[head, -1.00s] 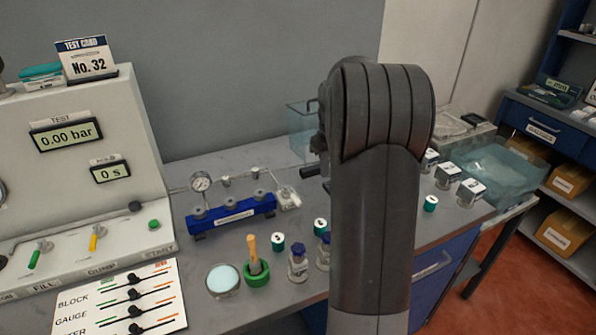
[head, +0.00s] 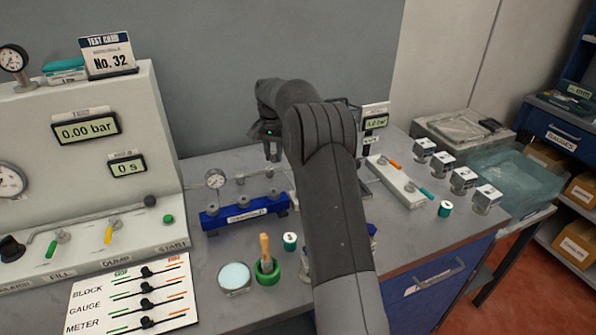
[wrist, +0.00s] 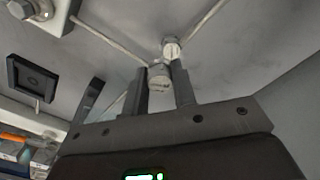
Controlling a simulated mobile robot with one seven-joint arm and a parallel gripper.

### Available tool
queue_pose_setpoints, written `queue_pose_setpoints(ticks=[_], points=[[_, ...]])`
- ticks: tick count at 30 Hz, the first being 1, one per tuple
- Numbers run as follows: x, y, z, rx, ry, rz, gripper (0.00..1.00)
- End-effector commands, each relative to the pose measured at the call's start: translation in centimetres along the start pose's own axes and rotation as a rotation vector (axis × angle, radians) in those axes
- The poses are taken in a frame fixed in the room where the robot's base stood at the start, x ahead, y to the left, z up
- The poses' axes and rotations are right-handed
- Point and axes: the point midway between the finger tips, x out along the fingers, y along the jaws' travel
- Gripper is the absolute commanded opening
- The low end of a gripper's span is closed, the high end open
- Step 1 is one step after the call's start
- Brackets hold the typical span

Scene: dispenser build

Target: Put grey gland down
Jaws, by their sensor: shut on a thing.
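My gripper (head: 272,152) is at the back of the bench in the head view, pointing down above and behind the blue manifold block (head: 245,213). In the wrist view my gripper (wrist: 163,88) is shut on a small grey round piece, the grey gland (wrist: 159,76). The gland shows between the fingertips, beside a light metal fitting (wrist: 172,47) where thin pipes meet. I cannot tell whether gland and fitting touch. The gland cannot be made out in the head view.
In front are a pale round dish (head: 234,277), a green pot (head: 267,270) with a wooden handle and a teal-capped piece (head: 290,241). The test console (head: 80,170) is at left. My arm hides part of the bench.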

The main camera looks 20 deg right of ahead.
Motion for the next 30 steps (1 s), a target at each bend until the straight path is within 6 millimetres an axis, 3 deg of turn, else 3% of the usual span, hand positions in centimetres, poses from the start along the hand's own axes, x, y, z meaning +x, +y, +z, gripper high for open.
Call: queue_pose_setpoints(ticks=[1, 6, 14, 30], points=[[-0.3, 1.1, -1.3, 0.087, 0.001, -0.002, 0.04], [-1.2, 4.1, -4.2, 0.345, 0.001, -0.004, 0.04], [-1.6, 6.2, -5.9, 0.517, 0.000, -0.004, 0.04], [5.1, 6.3, -5.9, 0.529, -0.003, -0.004, 0.04]])
